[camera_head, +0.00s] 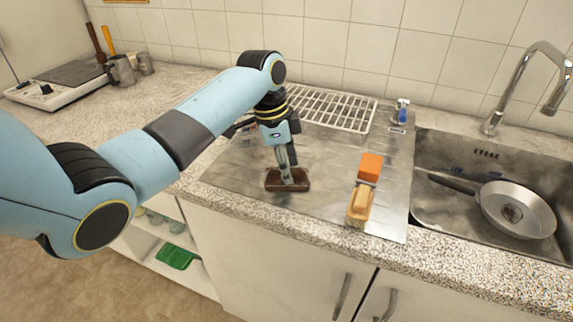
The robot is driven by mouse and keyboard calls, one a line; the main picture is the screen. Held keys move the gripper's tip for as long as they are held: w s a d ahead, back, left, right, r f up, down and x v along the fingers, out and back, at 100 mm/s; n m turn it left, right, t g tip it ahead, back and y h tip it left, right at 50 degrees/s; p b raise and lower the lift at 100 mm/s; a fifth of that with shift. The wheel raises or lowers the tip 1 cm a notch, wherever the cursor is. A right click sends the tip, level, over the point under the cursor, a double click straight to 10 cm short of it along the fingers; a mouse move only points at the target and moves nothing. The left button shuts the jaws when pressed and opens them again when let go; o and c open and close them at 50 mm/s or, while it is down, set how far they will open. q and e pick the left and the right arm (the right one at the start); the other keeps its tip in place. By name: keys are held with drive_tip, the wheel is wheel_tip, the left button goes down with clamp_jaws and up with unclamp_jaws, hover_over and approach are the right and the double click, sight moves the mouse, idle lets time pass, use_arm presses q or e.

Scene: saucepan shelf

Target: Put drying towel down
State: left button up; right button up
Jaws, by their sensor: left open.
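A small dark brown folded item (273,182), which looks like the drying towel, lies on the metal drainboard (330,205) near the counter's front edge. My left gripper (288,177) points down right at it and is open, with its fingertips touching or just above it; I cannot tell which. The fingers and wrist cover part of the item. My right gripper is not in view.
An orange sponge (371,166) and a wooden brush (360,203) lie right of the item. A white wire rack (335,108) and a small bottle (402,112) stand behind. The sink (440,210) holds a frying pan (515,210). A green cloth (177,257) lies on a low shelf.

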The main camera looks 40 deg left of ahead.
sight(275, 169)
use_arm(q)
wheel_tip(275, 169, up, 12)
drive_tip(key=s+a, duration=0.1)
drive_tip(key=a, duration=0.1)
drive_tip(key=shift+s, duration=0.2)
idle(0.3)
